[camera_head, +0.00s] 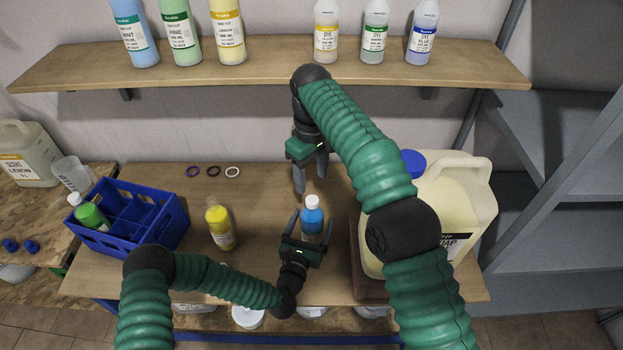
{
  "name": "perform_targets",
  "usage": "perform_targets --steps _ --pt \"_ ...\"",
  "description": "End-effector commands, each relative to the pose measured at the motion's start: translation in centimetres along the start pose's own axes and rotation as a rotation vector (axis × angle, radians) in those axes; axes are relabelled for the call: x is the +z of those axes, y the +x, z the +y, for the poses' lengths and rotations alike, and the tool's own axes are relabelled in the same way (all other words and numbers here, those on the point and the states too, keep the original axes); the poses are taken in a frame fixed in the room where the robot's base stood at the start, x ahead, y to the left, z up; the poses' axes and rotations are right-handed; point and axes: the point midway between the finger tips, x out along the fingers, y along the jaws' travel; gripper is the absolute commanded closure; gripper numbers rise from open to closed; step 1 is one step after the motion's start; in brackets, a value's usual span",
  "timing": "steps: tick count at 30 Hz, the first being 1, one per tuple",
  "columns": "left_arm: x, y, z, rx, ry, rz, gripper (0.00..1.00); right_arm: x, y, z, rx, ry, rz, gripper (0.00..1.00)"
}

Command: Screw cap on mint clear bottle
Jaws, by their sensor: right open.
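A small blue bottle (312,222), which I take for the mint one, stands upright on the workbench with a white top (312,201) that looks like a cap. I cannot tell how tightly it sits. My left gripper (311,217) reaches from the front with one finger on each side of this bottle. Whether the fingers touch it is not clear. My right gripper (311,180) is open and empty, pointing down, just above and behind the bottle's top in the picture.
A blue crate (165,232) holding a green bottle (92,216) stands left. A yellow bottle (220,226) stands between crate and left gripper. Rings (213,171) lie at the back. A large cream jug (450,205) stands right. A shelf (270,72) with several bottles hangs above.

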Motion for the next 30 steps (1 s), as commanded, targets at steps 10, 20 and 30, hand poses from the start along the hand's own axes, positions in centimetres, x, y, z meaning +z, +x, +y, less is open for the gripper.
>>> perform_targets --steps 10,20,30 --pt "-0.3 -8.8 0.1 0.001 -0.004 0.004 0.16 0.0 1.5 0.0 0.0 0.0 0.0 0.45" --pt "-0.2 -13.7 0.1 0.0 -0.001 0.002 0.16 0.0 2.1 0.0 0.0 0.0 0.0 0.45" --pt "-0.1 -13.9 0.1 0.0 0.0 0.001 0.16 0.0 2.1 0.1 0.0 0.0 0.0 0.39"
